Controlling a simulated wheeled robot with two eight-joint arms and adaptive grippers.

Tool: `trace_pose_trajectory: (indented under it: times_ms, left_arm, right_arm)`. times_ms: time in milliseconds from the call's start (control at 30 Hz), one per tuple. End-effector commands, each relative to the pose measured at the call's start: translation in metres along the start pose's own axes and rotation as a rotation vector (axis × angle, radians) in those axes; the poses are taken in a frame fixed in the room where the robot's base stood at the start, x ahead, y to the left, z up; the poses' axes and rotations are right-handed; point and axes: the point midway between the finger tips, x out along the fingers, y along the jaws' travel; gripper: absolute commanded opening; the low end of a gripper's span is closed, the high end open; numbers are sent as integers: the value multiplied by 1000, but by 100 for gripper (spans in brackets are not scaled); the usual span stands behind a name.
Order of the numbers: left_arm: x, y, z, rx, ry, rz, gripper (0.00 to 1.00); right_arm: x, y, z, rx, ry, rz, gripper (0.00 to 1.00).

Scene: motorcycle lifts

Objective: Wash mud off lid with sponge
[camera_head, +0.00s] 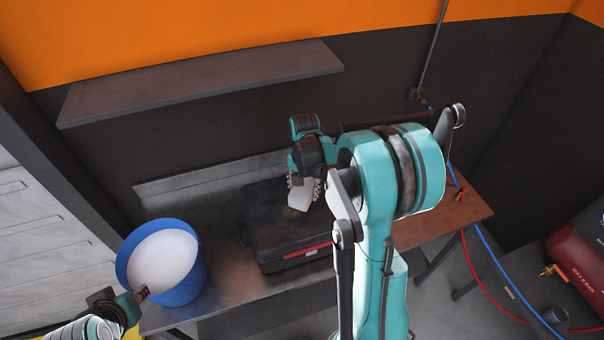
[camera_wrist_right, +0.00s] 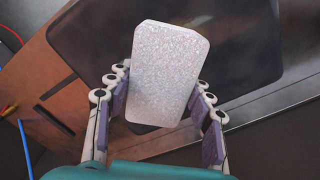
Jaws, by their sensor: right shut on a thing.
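A pale grey sponge (camera_head: 301,193) is held in my right gripper (camera_head: 303,188), over the dark lid (camera_head: 272,230) of a case on the metal bench. In the right wrist view the sponge (camera_wrist_right: 167,75) sits between the two fingers of the gripper (camera_wrist_right: 160,115), with the dark lid (camera_wrist_right: 95,45) behind it. I cannot tell whether the sponge touches the lid. A faint brownish patch shows on the lid just below the sponge, partly hidden by it. My left gripper (camera_head: 143,293) is low at the left, beside the bucket; its fingers are too small to read.
A blue bucket (camera_head: 186,285) with pale contents stands left of the case. The bench (camera_head: 215,245) has bare metal between them. A shelf (camera_head: 200,82) hangs on the wall behind. Red and blue hoses and a red tank (camera_head: 580,262) are at the right.

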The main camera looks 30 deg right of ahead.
Motion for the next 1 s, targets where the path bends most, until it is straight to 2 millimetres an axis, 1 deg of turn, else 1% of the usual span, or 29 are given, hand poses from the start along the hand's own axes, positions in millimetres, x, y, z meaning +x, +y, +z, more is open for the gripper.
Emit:
trace_pose_trajectory:
  times_ms: [33,200,400,1000]
  left_arm:
    - [-5,0,-3,0,0,0,30]
    - [-12,0,-9,0,0,0,30]
    - [-18,0,-13,0,0,0,30]
    - [-19,0,-14,0,0,0,30]
  right_arm:
    - [-7,0,-1,0,0,0,29]
    - [-23,0,-3,-2,0,0,29]
    - [-35,-1,-5,-4,0,0,29]
    - [-35,-1,-7,-5,0,0,29]
